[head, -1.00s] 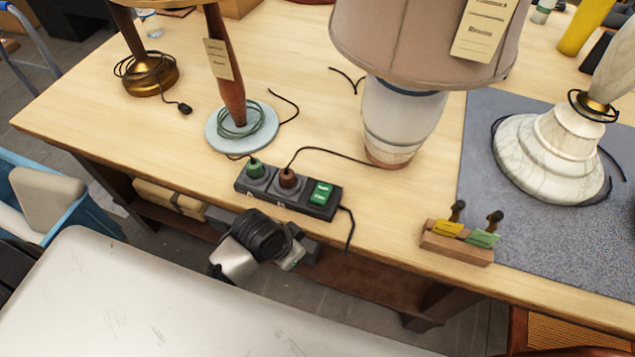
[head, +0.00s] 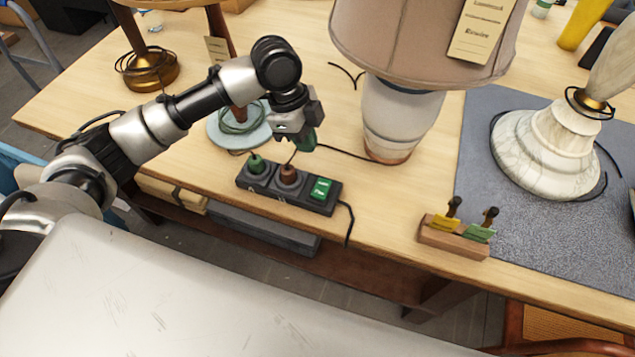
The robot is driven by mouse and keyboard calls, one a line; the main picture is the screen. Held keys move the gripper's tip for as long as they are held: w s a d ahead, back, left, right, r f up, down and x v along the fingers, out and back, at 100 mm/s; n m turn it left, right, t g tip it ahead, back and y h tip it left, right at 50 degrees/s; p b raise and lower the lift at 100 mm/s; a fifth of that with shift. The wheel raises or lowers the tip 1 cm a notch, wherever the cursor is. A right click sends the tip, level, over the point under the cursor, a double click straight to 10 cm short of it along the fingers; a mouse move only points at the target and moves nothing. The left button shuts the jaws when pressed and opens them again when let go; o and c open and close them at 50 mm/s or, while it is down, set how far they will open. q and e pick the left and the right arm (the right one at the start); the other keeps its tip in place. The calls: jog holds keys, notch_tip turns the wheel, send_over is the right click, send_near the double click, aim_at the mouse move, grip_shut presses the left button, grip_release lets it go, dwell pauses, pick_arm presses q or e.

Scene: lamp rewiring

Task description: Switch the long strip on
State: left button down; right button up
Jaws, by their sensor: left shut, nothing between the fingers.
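The long strip (head: 262,190) is a dark power strip lying near the front edge of the wooden table. A green plug (head: 255,164) sits in its left socket and a brown plug (head: 289,174) in the middle one. A green rocker switch (head: 320,188) is at its right end; its position is too small to tell. My left gripper (head: 304,146) is shut and empty. It hangs just behind and above the strip in the picture, apart from the switch, and hides part of the cord behind it. My right gripper is not in view.
A lamp with a large shade (head: 425,40) stands behind the strip. A lamp on a pale blue base (head: 225,132) is partly behind my left arm. A wooden block (head: 452,240) with yellow and green tags is at the right. A marble lamp (head: 540,155) stands on a grey mat (head: 490,110).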

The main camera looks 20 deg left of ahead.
aim_at(320, 195)
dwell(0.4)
pick_arm(q)
jog(key=p+x, duration=0.1)
jog(key=x, duration=0.3)
jog(key=p+x, duration=0.1)
jog(key=x, duration=0.3)
jog(key=a+p+x, duration=0.1)
jog(key=x, duration=0.3)
jog(key=shift+s+d+f, duration=0.1)
jog(key=shift+f, duration=0.8)
jog(key=shift+s+f, duration=0.25)
jog(key=shift+f, duration=0.05)
jog(key=shift+w, duration=0.1)
jog(key=shift+w+r, duration=0.3)
jog(key=shift+w, duration=0.45)
